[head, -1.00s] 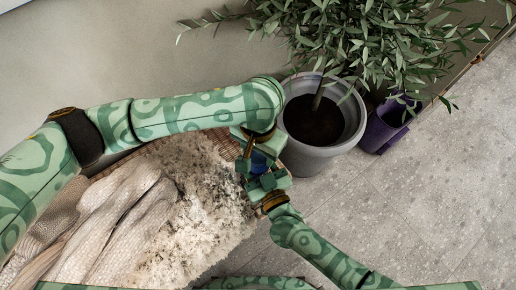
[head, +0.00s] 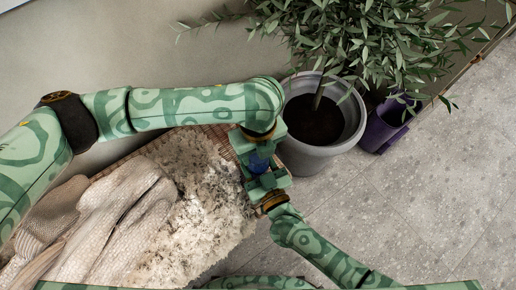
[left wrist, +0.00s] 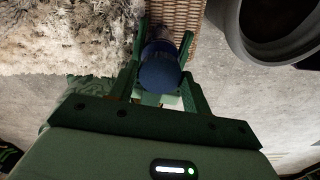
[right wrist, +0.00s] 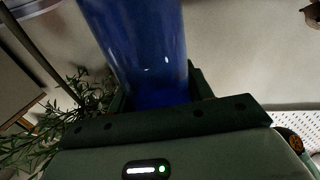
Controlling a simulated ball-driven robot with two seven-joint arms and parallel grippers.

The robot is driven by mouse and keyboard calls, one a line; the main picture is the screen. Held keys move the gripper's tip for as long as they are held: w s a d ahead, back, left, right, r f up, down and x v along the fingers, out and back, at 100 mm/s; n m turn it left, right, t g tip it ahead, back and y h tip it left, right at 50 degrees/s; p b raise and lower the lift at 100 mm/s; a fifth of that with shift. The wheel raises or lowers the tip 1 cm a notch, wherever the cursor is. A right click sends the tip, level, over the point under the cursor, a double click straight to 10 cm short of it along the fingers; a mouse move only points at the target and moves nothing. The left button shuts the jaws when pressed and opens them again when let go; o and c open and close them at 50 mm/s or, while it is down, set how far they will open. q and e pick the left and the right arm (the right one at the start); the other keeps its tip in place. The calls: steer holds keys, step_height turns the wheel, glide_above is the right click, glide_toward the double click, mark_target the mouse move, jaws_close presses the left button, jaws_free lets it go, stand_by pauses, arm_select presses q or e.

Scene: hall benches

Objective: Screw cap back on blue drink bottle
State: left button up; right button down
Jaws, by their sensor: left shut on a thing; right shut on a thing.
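The blue drink bottle (head: 258,164) is between my two grippers in the head view, mostly hidden by them. Its glossy blue body (right wrist: 145,40) fills the upper middle of the right wrist view. My right gripper (head: 264,174) is shut on the bottle from the near side. My left gripper (head: 257,150) comes from the far side, close to the right one. In the left wrist view, a dark blue rounded end, apparently the cap (left wrist: 160,72), sits between its fingers. Whether the cap is seated on the bottle's neck is hidden.
The grippers are over the right end of a wicker bench (head: 222,137) with a shaggy fleece (head: 195,205) and a pale knit blanket (head: 105,215). A grey plant pot (head: 350,130) stands close right of them, a purple pot (head: 383,130) beyond. Floor at right is clear.

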arm_select(q)
steer(key=o, duration=1.2)
steer(key=shift+c, duration=0.2)
step_height(320, 180, up, 12)
arm_select(e)
steer(key=c, duration=0.5)
jaws_free()
